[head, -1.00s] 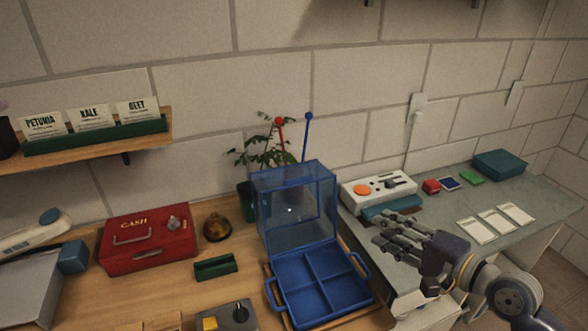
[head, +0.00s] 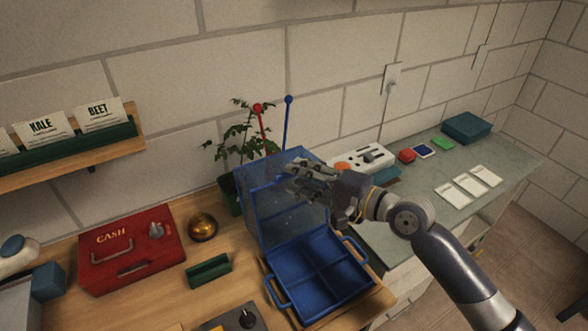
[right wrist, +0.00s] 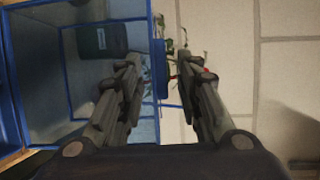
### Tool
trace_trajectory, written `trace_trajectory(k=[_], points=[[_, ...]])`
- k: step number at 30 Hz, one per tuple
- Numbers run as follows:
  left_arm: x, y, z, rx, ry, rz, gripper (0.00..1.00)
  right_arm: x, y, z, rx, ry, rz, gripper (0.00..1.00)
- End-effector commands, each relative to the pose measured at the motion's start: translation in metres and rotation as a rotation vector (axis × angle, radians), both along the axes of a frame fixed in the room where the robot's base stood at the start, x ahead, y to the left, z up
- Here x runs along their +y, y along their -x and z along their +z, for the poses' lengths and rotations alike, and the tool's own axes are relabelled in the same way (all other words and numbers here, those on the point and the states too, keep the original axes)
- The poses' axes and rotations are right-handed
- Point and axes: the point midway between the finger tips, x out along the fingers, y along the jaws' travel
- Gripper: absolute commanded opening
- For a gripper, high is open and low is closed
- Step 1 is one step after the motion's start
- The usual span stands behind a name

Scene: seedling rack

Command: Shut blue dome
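The blue dome (head: 272,215) is a clear lid with blue edges. It stands raised at the back of the blue tray (head: 327,309), which has open compartments. My right gripper (head: 293,178) is at the dome's upper part, coming from the right. In the right wrist view, the right gripper's fingers (right wrist: 160,60) are apart, with the dome's blue edge (right wrist: 160,85) between them; the clear panel shows on the left. I cannot tell whether a finger touches it. My left gripper is not in view.
A potted plant (head: 236,145) with red and blue stakes stands behind the dome. A red cash box (head: 130,252), brass bell (head: 202,226) and green holder (head: 208,270) are on the left. The grey bench (head: 425,165) holds a white panel and cards.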

Motion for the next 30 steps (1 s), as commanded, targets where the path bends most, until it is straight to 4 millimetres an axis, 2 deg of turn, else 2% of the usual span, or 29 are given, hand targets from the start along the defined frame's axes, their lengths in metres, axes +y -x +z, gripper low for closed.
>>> trace_trajectory(k=[6, 15, 20, 30], points=[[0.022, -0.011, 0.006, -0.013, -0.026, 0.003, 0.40, 0.015, -0.011, -0.003, -0.001, -0.001, -0.001, 0.33], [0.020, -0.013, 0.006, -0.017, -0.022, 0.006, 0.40, 0.017, -0.012, -0.004, -0.001, 0.001, -0.001, 0.33], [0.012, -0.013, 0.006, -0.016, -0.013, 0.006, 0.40, 0.017, -0.012, -0.004, -0.001, 0.001, -0.001, 0.00], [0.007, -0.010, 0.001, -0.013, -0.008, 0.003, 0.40, 0.016, -0.010, -0.005, -0.010, -0.005, -0.002, 0.00]])
